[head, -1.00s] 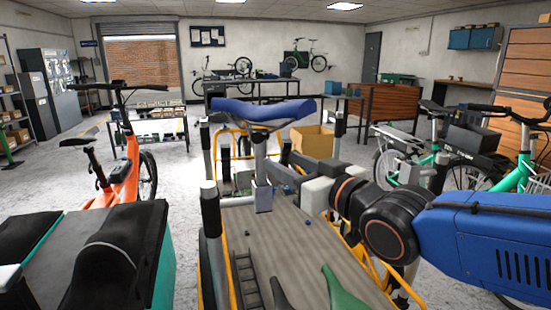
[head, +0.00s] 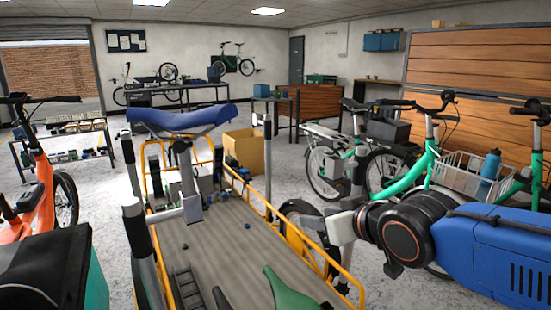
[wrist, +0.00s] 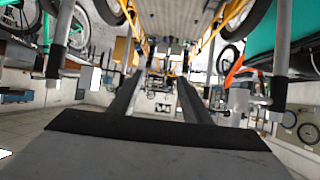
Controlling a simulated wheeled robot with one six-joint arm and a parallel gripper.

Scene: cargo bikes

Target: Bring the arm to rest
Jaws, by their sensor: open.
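My blue arm with its black joint reaches in from the right edge of the head view, over the right side of a yellow-railed cargo bed (head: 215,262). In the wrist view my gripper (wrist: 160,82) shows two dark fingers set apart, with nothing between them. Its fingertips are hard to make out in the head view. A bike saddle (head: 180,120), blue on top, stands on a post over the bed. A green saddle (head: 290,292) shows at the bed's near end.
Green bikes, one with a white basket (head: 468,172), stand close on the right. An orange bike (head: 40,185) stands at left, and a black-topped box (head: 50,265) lies near. A cardboard box (head: 245,150) stands beyond the bed. Open floor shows behind it.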

